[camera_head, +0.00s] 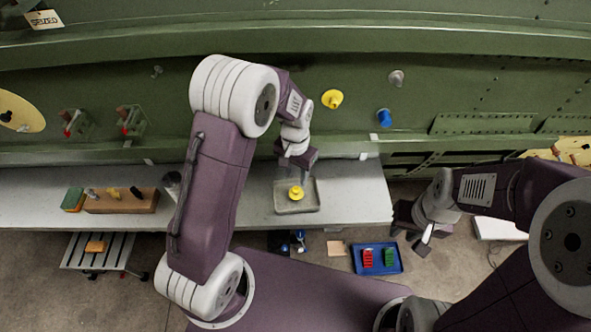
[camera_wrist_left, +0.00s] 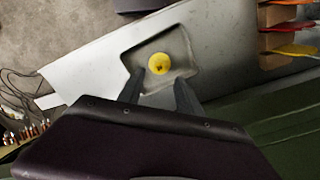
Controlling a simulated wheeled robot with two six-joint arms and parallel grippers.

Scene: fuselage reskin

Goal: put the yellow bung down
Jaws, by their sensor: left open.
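A yellow bung (camera_head: 296,193) sits in a shallow grey tray (camera_head: 283,207) on the bench. In the left wrist view the yellow bung (camera_wrist_left: 159,64) lies inside the tray (camera_wrist_left: 185,42), beyond my fingertips. My left gripper (camera_head: 301,174) is open and empty just above the tray; its two dark fingers (camera_wrist_left: 160,82) show spread apart. A second yellow bung (camera_head: 332,98) is on the green fuselage wall.
A wooden block with tools (camera_head: 120,202) and a sponge (camera_head: 73,199) are on the bench at left. A blue bung (camera_head: 384,117) and a grey one (camera_head: 396,78) are on the wall. A blue tray (camera_head: 391,269) stands low at right. The bench right of the grey tray is clear.

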